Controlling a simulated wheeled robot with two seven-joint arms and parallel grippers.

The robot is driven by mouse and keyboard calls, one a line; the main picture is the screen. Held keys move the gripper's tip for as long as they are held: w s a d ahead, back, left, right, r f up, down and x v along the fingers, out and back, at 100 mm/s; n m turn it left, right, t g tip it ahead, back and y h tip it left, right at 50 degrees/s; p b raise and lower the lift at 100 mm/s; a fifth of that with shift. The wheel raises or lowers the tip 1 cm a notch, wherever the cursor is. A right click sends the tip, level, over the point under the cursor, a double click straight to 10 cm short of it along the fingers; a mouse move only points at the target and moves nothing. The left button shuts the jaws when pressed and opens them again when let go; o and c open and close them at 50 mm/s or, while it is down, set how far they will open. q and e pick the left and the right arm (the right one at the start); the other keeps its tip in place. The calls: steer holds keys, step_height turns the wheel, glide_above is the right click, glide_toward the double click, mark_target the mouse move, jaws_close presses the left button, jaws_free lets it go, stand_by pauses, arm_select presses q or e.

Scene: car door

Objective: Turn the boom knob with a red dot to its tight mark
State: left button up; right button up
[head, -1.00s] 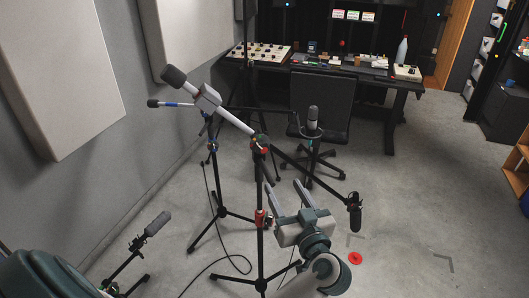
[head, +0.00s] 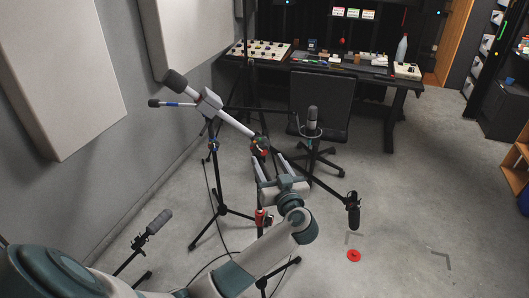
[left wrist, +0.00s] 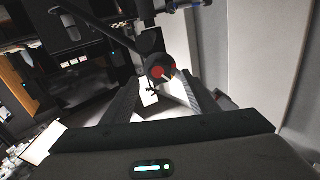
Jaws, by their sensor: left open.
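The boom knob (head: 260,146), dark with red on it, sits where the grey-and-black boom (head: 236,123) meets its tripod stand. In the left wrist view, the dark round knob (left wrist: 161,66) shows red patches on its face; a tight mark cannot be made out. My left gripper (head: 269,158) is open, just below and in front of the knob. In the left wrist view, the left gripper's fingers (left wrist: 163,85) stand either side of the knob's line, with the knob at or just beyond the tips; contact cannot be told. My right gripper is not in view.
A microphone (head: 353,210) hangs from the boom's right end. Another stand (head: 217,180) is close behind on the left. A low microphone (head: 157,223) stands at lower left. A chair (head: 322,105) and desk (head: 400,82) are behind. Floor at right is clear.

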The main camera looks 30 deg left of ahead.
mark_target(263, 152)
arm_select(q)
steer(key=shift+p+x, duration=0.3)
steer(key=shift+x, duration=1.9)
steer(key=c, duration=1.1)
